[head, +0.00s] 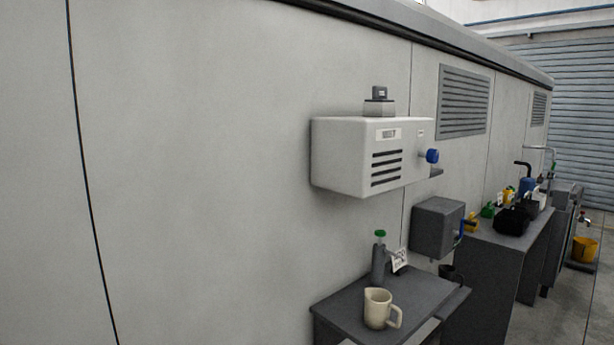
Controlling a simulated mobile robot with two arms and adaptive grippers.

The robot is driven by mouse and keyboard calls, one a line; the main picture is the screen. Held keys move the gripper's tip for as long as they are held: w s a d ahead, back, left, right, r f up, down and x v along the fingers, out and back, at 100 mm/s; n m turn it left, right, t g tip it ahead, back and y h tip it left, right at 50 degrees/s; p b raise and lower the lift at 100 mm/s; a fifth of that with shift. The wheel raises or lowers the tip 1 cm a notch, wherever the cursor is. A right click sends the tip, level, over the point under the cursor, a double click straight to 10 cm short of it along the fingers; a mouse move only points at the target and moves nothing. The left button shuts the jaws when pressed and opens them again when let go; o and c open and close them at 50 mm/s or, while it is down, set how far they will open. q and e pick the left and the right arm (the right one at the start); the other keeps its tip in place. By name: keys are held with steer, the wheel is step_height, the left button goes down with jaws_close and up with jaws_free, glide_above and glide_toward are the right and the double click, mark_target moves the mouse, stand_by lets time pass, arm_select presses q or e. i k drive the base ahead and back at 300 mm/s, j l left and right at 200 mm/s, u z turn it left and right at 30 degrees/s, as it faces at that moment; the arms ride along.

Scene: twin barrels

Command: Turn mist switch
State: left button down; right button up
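A white wall-mounted box (341,155) sticks out from the grey wall, with dark slots and small labels on its front. The labels are too small to read. A round blue knob (432,156) stands out from the right part of its front. A small grey block-like device (379,97) sits on top of the box. I cannot tell from the labels which part is the mist switch. Neither of my grippers is in view.
Below stands a dark grey table (345,308) with a cream jug (377,309) and a grey green-topped bottle (378,265). A dark wall box (432,228) hangs to the right. A cluttered counter (490,235) and a yellow bucket (585,249) are farther right.

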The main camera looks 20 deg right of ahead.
mark_target(432, 156)
steer(key=z, duration=1.4)
